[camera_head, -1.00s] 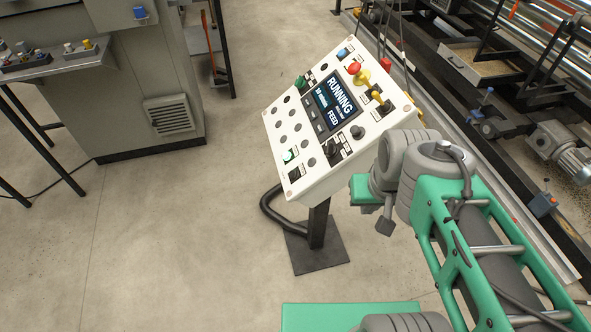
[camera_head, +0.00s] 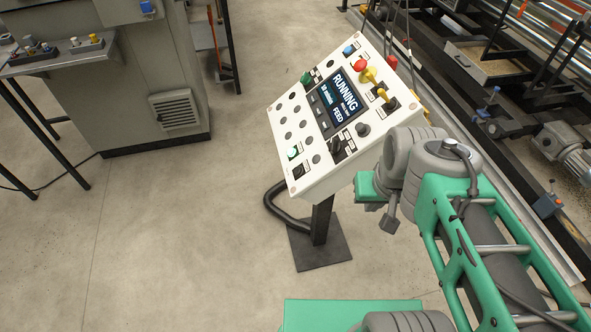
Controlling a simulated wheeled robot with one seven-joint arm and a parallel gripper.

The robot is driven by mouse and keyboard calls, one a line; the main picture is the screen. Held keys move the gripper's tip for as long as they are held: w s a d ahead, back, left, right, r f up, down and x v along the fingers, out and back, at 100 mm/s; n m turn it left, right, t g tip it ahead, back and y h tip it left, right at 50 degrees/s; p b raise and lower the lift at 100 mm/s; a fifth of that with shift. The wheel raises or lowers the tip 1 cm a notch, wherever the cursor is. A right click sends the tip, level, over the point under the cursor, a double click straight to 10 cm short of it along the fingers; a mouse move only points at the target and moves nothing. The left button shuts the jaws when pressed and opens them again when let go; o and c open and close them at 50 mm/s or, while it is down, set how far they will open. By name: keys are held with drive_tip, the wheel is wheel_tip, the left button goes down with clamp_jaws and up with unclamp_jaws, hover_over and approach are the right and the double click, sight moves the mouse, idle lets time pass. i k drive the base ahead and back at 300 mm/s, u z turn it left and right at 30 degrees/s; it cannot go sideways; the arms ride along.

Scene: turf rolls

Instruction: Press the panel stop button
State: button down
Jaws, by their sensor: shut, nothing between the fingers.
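The white control panel (camera_head: 322,178) stands tilted on a dark post in the middle of the head view. Its screen (camera_head: 339,101) reads RUNNING and FEED. A red mushroom button (camera_head: 360,65) with a yellow collar sits near the panel's top right edge. A blue button (camera_head: 349,49) is up-left of it, and a yellow-handled switch (camera_head: 382,93) is below right. A green button (camera_head: 306,79) and a pale green lit button (camera_head: 292,153) are on the left side. My green and grey arm reaches in from the right, close by the panel's lower right. My gripper's fingers do not show.
A grey cabinet (camera_head: 150,80) with a vent stands at the left, next to a small table (camera_head: 62,61) with switches. Machinery with a rail and a motor (camera_head: 567,146) runs along the right. The concrete floor left of the panel's base plate (camera_head: 320,252) is clear.

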sight(297, 171)
drive_tip(key=u, duration=2.6)
drive_tip(key=i, duration=1.9)
drive_tip(key=z, duration=2.75)
